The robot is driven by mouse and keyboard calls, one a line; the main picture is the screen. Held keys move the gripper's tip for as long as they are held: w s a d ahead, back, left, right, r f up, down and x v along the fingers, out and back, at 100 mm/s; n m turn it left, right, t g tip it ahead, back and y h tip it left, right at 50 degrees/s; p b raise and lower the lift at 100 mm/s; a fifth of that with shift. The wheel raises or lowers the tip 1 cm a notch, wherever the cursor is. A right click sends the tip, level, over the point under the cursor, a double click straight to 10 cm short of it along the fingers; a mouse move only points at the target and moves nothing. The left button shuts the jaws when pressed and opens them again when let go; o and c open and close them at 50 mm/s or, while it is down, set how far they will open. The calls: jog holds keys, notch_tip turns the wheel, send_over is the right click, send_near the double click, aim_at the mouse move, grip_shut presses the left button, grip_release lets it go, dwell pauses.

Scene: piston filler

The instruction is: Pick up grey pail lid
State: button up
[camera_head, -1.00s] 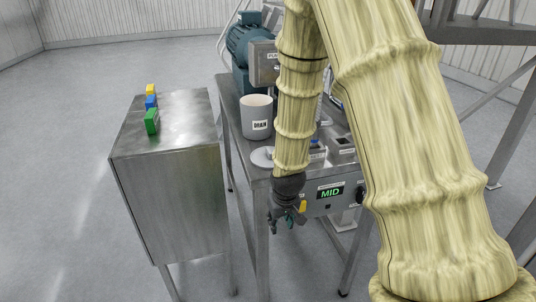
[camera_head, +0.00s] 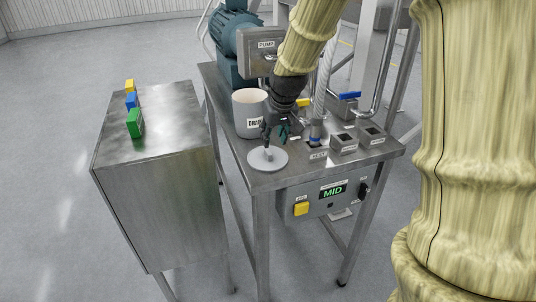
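The grey pail lid (camera_head: 268,160) is a flat round disc with a small knob on top. It lies at the near left corner of the steel machine table (camera_head: 232,135). My gripper (camera_head: 275,142) points down just above the lid, close to its knob. Its fingers look dark and small, with a teal part showing. Whether the fingers are spread or touch the knob is too small to tell. The white pail (camera_head: 249,113) labelled DRAIN stands behind the lid, partly beside my gripper.
A steel cabinet (camera_head: 158,190) with green, blue and yellow blocks on top stands at left. A blue motor (camera_head: 236,45) and PUMP box (camera_head: 260,52) are behind the pail. Steel blocks (camera_head: 343,143) and a blue-handled valve (camera_head: 349,96) are right. A MID control panel (camera_head: 327,196) hangs in front.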

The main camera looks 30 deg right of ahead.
aim_at(268, 151)
jog(key=shift+w+f, duration=0.85)
jog(key=shift+f, duration=0.25)
jog(key=shift+w+f, duration=0.2)
jog(key=shift+f, duration=0.15)
jog(key=shift+s+f+p, duration=0.1)
jog(key=shift+s+p, duration=0.05)
jog(key=shift+p, duration=0.15)
jog(key=shift+p+x, duration=1)
jog(key=shift+x, duration=0.4)
jog(key=shift+p+x, duration=0.4)
jog(key=shift+x, duration=0.9)
jog(key=shift+d, duration=0.1)
grip_shut()
